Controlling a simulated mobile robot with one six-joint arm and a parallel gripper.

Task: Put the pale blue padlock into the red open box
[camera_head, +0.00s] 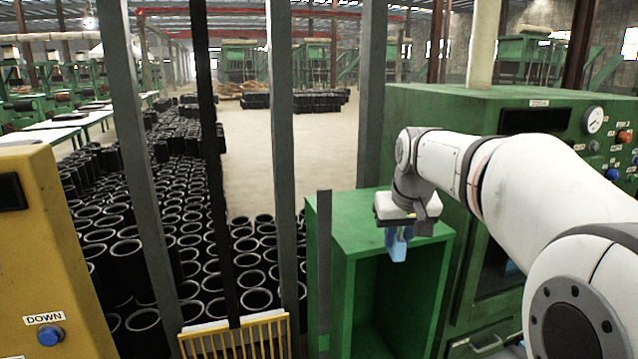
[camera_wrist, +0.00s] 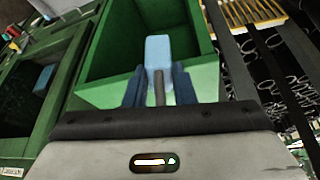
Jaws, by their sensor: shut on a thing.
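The pale blue padlock (camera_head: 399,249) hangs below my gripper (camera_head: 396,232) in the head view, in front of the green cabinet's upper part. In the wrist view the padlock's body (camera_wrist: 158,51) lies just beyond the fingertips, and its grey shackle (camera_wrist: 159,88) runs between the two dark blue fingers of my gripper (camera_wrist: 159,84). The gripper is shut on the padlock. The padlock appears held over or before the green open-fronted cabinet (camera_head: 341,232); the exact gap cannot be told. I see no red open box in either view.
A green machine (camera_head: 475,115) with a gauge stands at the right, a blue thing (camera_wrist: 44,79) inside its opening. Grey posts (camera_head: 282,150) stand left of the cabinet, near a yellow rack (camera_head: 240,341). Many black sleeves (camera_head: 130,250) fill the left floor. A yellow panel (camera_head: 45,250) is far left.

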